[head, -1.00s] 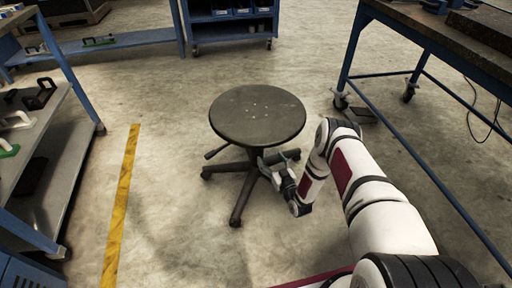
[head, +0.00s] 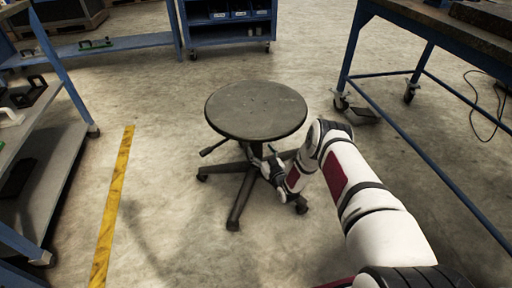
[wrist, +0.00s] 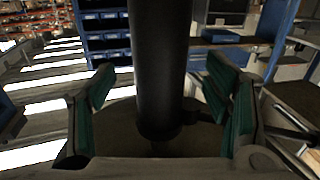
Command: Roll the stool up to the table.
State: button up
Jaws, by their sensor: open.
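The stool (head: 256,110) has a round dark seat and a wheeled star base, and stands upright on the concrete floor in the middle of the head view. In the wrist view its black column (wrist: 158,65) stands between the two green-padded fingers of my gripper (wrist: 160,112), with a gap on each side. In the head view my gripper (head: 268,165) is below the seat's edge at the column, partly hidden by the seat and my arm. A blue-framed table (head: 425,45) with a dark top stands at the right, apart from the stool.
A yellow floor line (head: 113,205) runs left of the stool. A shelf rack (head: 45,150) stands at the left edge. A blue wheeled cabinet (head: 228,25) stands at the back. A cable (head: 480,125) lies beyond the table's legs. Floor around the stool is clear.

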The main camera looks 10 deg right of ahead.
aim_at(259, 148)
jog(key=w, duration=0.2)
jog(key=w+a+b, duration=0.1)
jog(key=w, duration=0.1)
jog(key=shift+f+b, duration=0.1)
jog(key=shift+b, duration=0.2)
jog(key=shift+w, duration=0.7)
jog(key=shift+c, duration=0.6)
